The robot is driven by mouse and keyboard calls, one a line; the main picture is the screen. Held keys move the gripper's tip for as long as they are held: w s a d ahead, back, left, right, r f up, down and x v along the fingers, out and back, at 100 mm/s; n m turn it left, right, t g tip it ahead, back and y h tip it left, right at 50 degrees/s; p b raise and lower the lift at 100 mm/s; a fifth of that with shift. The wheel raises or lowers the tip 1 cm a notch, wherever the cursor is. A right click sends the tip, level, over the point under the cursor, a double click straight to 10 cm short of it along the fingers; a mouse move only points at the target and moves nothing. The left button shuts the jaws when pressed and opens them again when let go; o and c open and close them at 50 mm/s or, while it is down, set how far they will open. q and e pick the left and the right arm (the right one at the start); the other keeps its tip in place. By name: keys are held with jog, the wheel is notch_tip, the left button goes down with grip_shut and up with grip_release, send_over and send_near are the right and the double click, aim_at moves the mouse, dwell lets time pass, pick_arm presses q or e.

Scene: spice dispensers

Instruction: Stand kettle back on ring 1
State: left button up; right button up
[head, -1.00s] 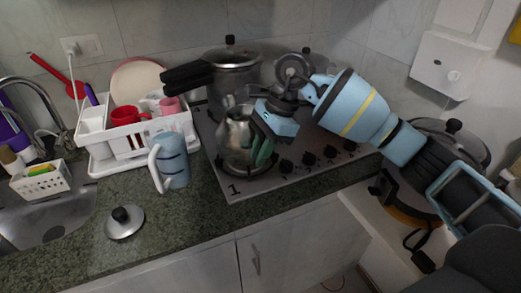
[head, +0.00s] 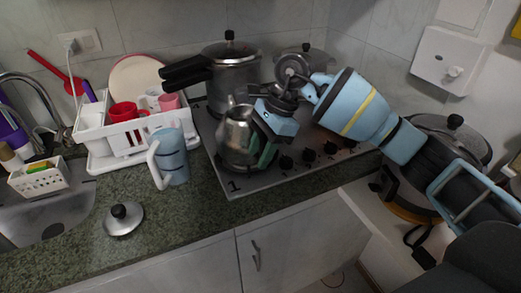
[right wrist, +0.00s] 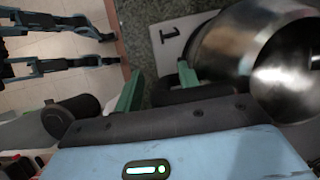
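The steel kettle (head: 236,137) is at the front left of the hob, over the ring beside the printed 1. I cannot tell whether its base rests fully on the ring. It also shows close up in the right wrist view (right wrist: 235,45). My right gripper (head: 265,154) is at the kettle's right side, with its green fingers beside the dark handle. In the right wrist view the fingers are apart (right wrist: 158,90), and the dark handle (right wrist: 205,93) reaches in by them. Whether they press on it is unclear. My left gripper is not in the head view.
A pressure cooker (head: 235,75) stands behind the kettle, and another pot is further back. A blue mug (head: 172,157) stands left of the hob, with a loose lid (head: 124,218) in front. A dish rack (head: 100,140) is at the left.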

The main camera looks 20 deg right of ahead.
jog(key=v, duration=1.3)
jog(key=shift+a+b, duration=0.2)
jog(key=shift+b, duration=0.2)
